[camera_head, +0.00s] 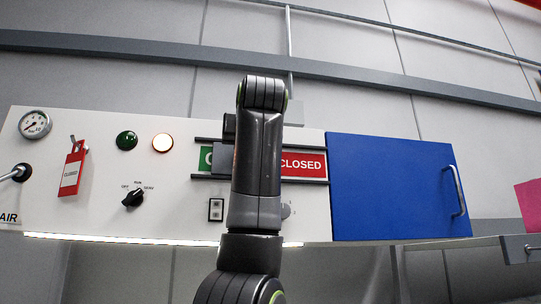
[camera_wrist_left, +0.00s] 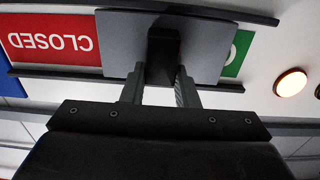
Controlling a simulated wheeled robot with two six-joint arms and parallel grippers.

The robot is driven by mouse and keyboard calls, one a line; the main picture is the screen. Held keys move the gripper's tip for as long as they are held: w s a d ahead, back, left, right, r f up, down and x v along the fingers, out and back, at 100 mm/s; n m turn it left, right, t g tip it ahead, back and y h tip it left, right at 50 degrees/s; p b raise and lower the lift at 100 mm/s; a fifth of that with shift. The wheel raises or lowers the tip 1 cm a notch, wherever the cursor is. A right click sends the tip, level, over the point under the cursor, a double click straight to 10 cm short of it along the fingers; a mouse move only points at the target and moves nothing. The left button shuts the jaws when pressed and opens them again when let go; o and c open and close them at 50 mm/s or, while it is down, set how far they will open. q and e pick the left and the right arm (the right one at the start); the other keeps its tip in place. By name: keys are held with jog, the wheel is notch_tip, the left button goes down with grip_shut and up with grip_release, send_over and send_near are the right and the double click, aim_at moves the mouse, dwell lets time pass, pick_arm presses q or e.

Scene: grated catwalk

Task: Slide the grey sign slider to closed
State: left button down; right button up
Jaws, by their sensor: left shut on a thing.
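The grey sign slider (camera_wrist_left: 118,38) is a flat plate with a black knob (camera_wrist_left: 163,52), seen upside down in the left wrist view. My left gripper (camera_wrist_left: 161,74) is shut on the knob. The plate sits between two dark rails, with the red CLOSED field (camera_wrist_left: 50,40) readable on one side and a narrow strip of the green field (camera_wrist_left: 238,52) on the other. In the head view the slider (camera_head: 222,159) is mostly hidden behind my left arm, between the green strip (camera_head: 205,158) and the red CLOSED field (camera_head: 304,165). My right gripper is in neither view.
A blue door (camera_head: 390,190) with a handle adjoins at right.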

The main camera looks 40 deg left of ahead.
pick_arm(q)
jog(key=shift+s+a, duration=0.9)
jog(key=shift+s, duration=0.15)
jog(key=c, duration=1.2)
grip_release()
jog(key=shift+o, duration=0.4)
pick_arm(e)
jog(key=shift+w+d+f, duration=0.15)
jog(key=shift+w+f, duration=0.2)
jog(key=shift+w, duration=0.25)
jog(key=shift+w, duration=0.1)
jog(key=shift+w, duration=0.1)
